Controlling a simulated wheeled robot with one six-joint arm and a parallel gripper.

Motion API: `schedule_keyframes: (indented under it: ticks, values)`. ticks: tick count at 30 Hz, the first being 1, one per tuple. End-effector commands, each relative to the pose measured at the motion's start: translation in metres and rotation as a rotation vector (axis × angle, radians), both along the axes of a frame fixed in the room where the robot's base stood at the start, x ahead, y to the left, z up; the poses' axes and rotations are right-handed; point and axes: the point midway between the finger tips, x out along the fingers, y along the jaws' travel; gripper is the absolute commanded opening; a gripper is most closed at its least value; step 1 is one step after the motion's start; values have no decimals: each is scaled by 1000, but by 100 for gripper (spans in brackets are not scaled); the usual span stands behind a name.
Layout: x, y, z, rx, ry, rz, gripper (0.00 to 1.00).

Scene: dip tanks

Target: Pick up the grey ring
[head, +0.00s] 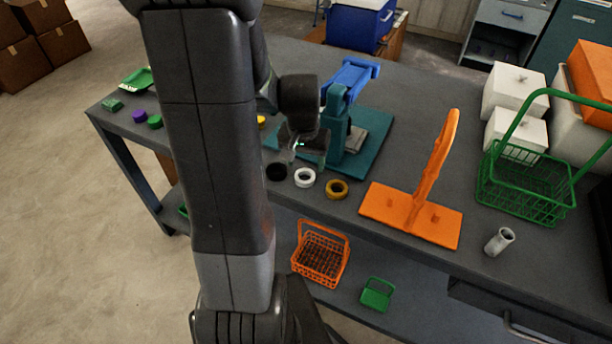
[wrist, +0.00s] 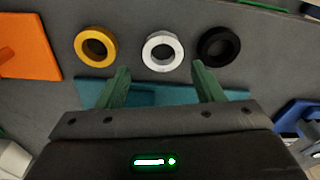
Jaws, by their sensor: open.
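A pale ring, white to light grey (head: 305,184), lies flat near the table's front edge; it is the only ring here close to grey. In the wrist view this pale ring (wrist: 150,62) lies just beyond the fingertips, roughly centred between them. A black ring (head: 276,178) lies to its left and a mustard ring (head: 337,196) to its right in the head view; the order is reversed in the wrist view. My gripper (head: 308,157) is open and empty above the table, behind the rings in the head view. Its green fingers (wrist: 160,72) touch no ring.
A teal press (head: 338,130) with a blue handle stands right behind my gripper. An orange stand (head: 410,212) is to the right of the rings, with a grey tube (head: 494,248) and a green basket (head: 530,200) farther right. An orange basket (head: 322,262) sits lower, on the shelf.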

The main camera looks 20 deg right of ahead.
Motion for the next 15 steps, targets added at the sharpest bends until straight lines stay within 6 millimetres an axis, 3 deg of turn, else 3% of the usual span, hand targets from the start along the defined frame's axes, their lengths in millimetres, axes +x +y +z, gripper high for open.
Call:
schedule_keyframes:
  ticks: [5, 15]
  values:
    - [1, 0, -9, 0, 2, 0, 61]
    - [7, -2, -47, 0, 2, 0, 61]
